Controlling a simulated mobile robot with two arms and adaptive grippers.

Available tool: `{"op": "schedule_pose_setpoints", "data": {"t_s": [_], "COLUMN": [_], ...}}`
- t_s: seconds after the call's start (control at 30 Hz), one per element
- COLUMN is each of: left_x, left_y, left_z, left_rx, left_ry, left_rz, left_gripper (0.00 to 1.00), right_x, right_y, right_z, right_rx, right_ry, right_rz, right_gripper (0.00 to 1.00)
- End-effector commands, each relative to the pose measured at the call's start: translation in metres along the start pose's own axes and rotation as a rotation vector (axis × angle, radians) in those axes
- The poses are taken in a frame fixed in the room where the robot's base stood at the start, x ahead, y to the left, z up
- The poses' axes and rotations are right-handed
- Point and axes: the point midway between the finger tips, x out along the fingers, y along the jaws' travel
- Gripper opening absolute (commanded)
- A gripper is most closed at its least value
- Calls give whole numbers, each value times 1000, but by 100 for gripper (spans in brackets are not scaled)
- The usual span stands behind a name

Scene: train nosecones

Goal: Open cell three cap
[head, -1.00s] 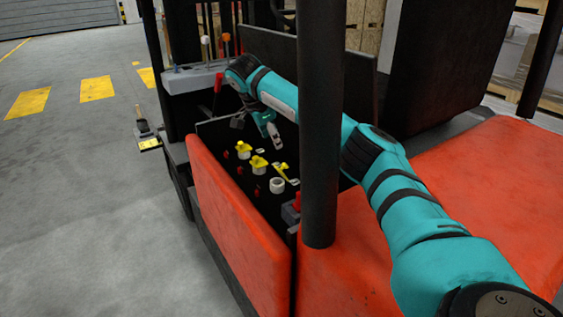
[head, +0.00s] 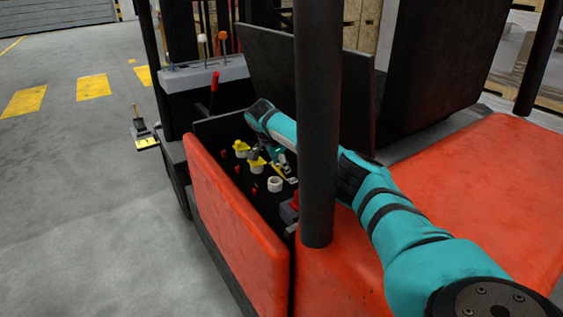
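The battery bay (head: 228,128) of the orange-red truck is open and holds a dark battery top with a row of cell caps. Two yellow caps stand there, the farther one (head: 241,148) and a middle one (head: 257,163). Nearest is a white round cell neck (head: 275,184) with its top uncovered. A yellow piece (head: 281,172) lies just behind it, partly hidden by my gripper. My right gripper (head: 287,170) is low over the battery, close to the yellow piece and the middle cap. Its fingers are small and partly hidden, so contact and opening are unclear. My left gripper is out of view.
A dark vertical post (head: 318,120) stands in front of my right arm. A raised dark panel (head: 335,90) is behind the bay. Small red terminals (head: 254,188) sit beside the caps.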

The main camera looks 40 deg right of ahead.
Motion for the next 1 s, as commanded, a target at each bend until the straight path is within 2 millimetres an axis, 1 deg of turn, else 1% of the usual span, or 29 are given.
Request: {"op": "schedule_pose_setpoints", "data": {"t_s": [0.07,0.17,0.4,0.43,0.67,0.8,1.0], "left_x": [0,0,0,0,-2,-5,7], "left_y": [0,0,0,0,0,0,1], "left_z": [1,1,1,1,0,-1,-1], "left_rx": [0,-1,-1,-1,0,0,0], "left_ry": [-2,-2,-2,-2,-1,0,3], "left_rz": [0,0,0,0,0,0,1], "left_gripper": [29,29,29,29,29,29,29], "right_x": [0,0,-1,-1,-1,3,12], "right_y": [0,0,0,0,-1,-2,-2], "right_z": [0,0,0,0,-4,-12,-17], "right_rx": [0,0,0,0,7,34,58], "right_ry": [0,0,0,0,-33,-154,-302], "right_rz": [0,0,0,0,8,34,62], "right_gripper": [45,33,2,0,0,0,0]}}
